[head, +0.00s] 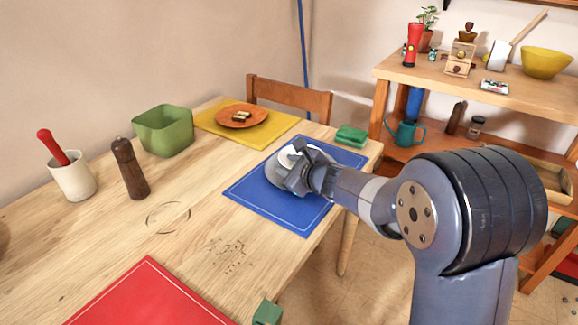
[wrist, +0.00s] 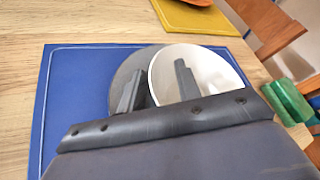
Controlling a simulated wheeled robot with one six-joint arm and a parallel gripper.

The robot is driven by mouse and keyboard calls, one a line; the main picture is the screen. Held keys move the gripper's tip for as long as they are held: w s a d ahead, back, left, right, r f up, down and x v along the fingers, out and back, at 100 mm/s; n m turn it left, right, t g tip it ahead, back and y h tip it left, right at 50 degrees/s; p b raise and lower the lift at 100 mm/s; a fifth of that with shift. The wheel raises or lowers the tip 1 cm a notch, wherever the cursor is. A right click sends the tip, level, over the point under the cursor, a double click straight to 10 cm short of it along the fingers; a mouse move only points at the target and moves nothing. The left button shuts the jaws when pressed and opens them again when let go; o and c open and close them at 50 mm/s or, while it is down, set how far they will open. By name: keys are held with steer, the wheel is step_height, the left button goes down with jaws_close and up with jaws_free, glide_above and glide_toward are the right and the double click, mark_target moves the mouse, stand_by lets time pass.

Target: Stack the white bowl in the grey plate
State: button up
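The white bowl (wrist: 217,72) sits over the right part of the grey plate (wrist: 130,68) in the wrist view, off-centre. In the head view the bowl (head: 286,158) and the plate (head: 271,174) are partly hidden by my gripper (head: 305,170). In the wrist view my gripper (wrist: 160,88) has one finger outside the bowl's near-left rim and the other inside the bowl. A gap shows between the fingers, with the rim between them. Whether the bowl's base touches the plate is hidden.
The plate lies on a blue mat (head: 252,188). A green cloth-like block (head: 351,134) lies beside it. A yellow mat (head: 275,132) with an orange plate (head: 258,122), a green bowl (head: 165,135), a pepper mill (head: 130,170) and a mortar (head: 72,178) stand farther left. The table's middle is clear.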

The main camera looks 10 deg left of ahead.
steer(key=shift+r+p, duration=0.25)
steer(key=shift+p, duration=0.1)
steer(key=shift+s+d+r, duration=0.15)
steer(key=shift+d+r, duration=0.05)
steer(key=shift+d, duration=0.05)
steer(key=p+v, duration=0.1)
steer(key=v, duration=1)
steer(key=shift+s, duration=0.2)
steer(key=shift+w, duration=0.1)
